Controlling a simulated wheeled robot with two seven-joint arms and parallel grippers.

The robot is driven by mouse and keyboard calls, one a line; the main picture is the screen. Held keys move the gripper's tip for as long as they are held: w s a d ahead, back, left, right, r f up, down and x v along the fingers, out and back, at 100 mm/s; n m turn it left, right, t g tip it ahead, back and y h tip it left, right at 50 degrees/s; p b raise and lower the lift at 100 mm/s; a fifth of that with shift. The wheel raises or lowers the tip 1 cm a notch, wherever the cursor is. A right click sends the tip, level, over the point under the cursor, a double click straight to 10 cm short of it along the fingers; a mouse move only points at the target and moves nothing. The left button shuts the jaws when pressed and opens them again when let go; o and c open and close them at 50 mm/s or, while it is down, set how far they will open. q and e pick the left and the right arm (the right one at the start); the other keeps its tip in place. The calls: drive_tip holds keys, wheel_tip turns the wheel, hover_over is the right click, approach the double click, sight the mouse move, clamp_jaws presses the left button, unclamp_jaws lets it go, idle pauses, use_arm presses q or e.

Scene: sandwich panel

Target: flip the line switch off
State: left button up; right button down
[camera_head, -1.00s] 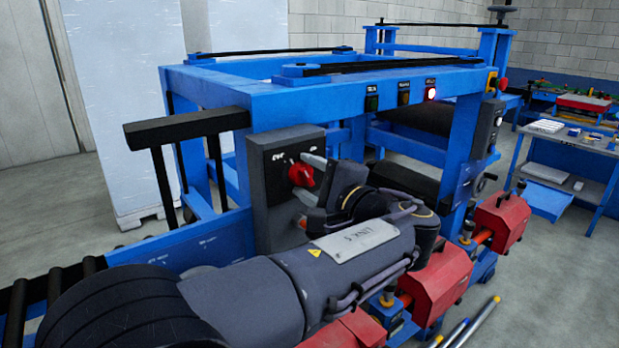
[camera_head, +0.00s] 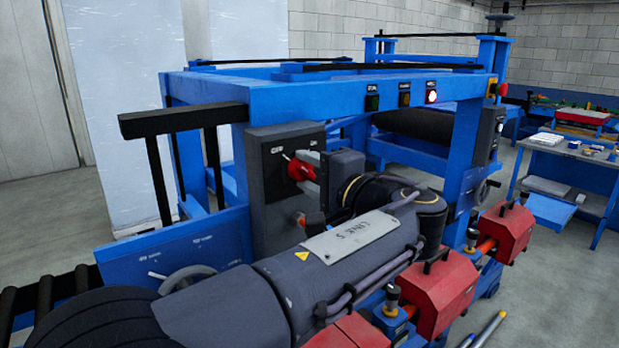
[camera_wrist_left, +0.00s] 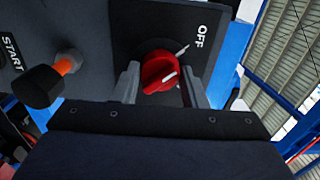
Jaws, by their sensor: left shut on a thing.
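The line switch is a red rotary knob (camera_head: 298,169) on a dark control box (camera_head: 262,205) at the near end of the blue machine. In the left wrist view the red knob (camera_wrist_left: 160,72) sits between the two grey fingers of my left gripper (camera_wrist_left: 160,88). My left gripper (camera_head: 305,172) is shut on the knob. A white line runs across the knob's face, and a white mark on the plate lies near the printed word OFF (camera_wrist_left: 201,37). The fingers partly hide the plate in the head view. My right gripper is not in view.
A black-headed button with an orange stem (camera_wrist_left: 45,84) stands beside the knob, near the word START. Red clamp units (camera_head: 440,280) line the machine's near side. A handwheel (camera_head: 187,279) is at lower left.

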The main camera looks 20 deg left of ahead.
use_arm(q)
drive_tip(key=o, duration=1)
drive_tip(key=shift+c, duration=0.2)
drive_tip(key=b+v, duration=0.1)
drive_tip(key=v, duration=0.7)
drive_tip(key=shift+b, duration=0.35)
